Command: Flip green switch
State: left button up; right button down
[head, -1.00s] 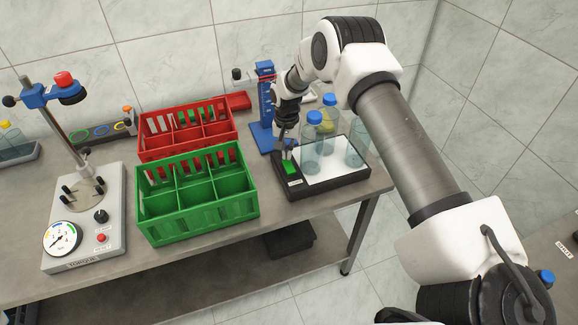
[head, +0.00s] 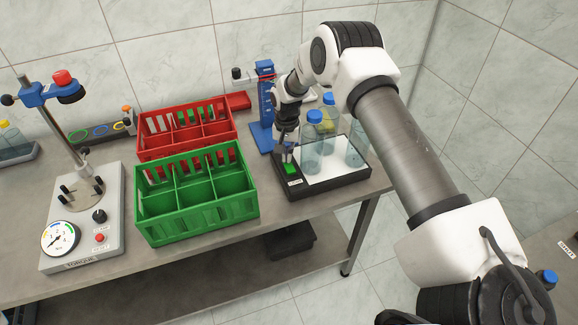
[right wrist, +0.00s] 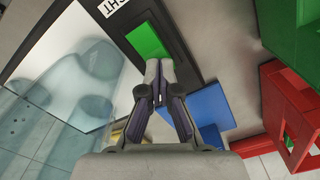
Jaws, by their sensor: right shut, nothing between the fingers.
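The green switch (head: 290,169) sits at the left front of a black light box (head: 325,188) with a bright white top. It also shows in the right wrist view (right wrist: 149,42), beside a white label. My right gripper (head: 287,156) is shut and empty, pointing down at the switch. In the right wrist view the closed fingertips (right wrist: 159,72) lie at the near edge of the green switch. I cannot tell whether they touch it. My left gripper is not in view.
Clear bottles with blue caps (head: 313,140) stand on the light box. A blue stand (head: 264,105) is behind it. A green crate (head: 196,195) and a red crate (head: 185,128) are to the left. A torque tester (head: 83,225) stands further left.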

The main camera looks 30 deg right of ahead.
jog(key=shift+f, duration=0.4)
jog(key=shift+r, duration=0.1)
notch_tip(320, 180, up, 7)
jog(key=p, duration=0.5)
dwell(0.6)
